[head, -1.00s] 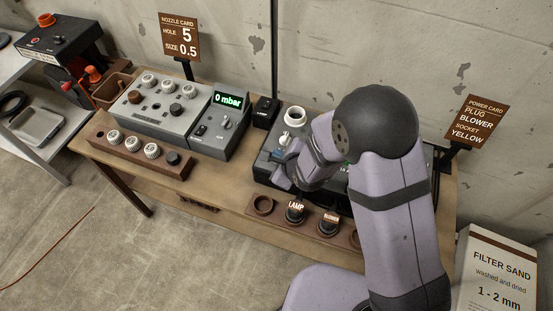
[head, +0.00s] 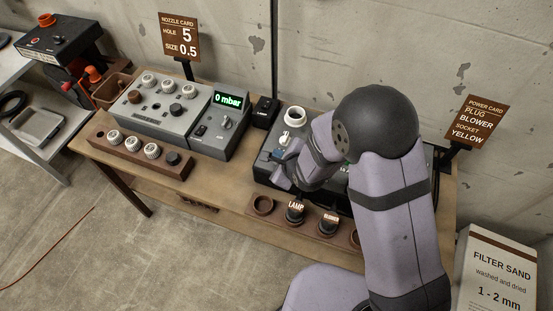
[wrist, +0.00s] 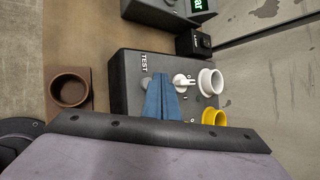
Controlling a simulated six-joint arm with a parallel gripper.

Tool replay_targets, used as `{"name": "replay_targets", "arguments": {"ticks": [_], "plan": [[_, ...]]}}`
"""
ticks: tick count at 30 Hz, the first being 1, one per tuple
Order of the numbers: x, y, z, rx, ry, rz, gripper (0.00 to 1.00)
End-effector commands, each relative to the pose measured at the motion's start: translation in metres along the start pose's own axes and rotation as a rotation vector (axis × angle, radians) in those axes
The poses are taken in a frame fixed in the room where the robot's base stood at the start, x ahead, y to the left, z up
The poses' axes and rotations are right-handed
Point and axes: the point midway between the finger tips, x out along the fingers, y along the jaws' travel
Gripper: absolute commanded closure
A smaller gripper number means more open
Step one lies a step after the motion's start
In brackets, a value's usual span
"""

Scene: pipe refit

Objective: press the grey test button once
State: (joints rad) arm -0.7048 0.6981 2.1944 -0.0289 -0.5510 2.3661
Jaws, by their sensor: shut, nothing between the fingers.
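The grey test button (wrist: 146,83) is a small round cap beside the TEST label on the dark control box (wrist: 120,75). In the wrist view it is partly hidden by my gripper (wrist: 161,78), whose blue fingers are shut and empty. The fingertips appear right beside or over the button; I cannot tell whether they touch it. In the head view my gripper (head: 277,155) is low over the left part of the box (head: 265,168), and I cannot make out the button there.
A white switch (wrist: 182,80), a white socket (wrist: 209,81) and a yellow socket (wrist: 213,117) sit close by on the box. A wooden rack (head: 280,223) with LAMP (head: 295,213) and another plug stands in front. A pressure unit (head: 222,127) reading 0 mbar is at left.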

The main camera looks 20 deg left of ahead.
Motion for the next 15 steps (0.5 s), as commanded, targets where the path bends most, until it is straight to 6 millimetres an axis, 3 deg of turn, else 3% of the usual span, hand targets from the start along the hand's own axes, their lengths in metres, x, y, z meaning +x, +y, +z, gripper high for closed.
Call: {"name": "replay_targets", "arguments": {"ticks": [15], "plan": [[0.0063,0.0046,-0.0046,0.0,0.0,0.0,1.0]]}}
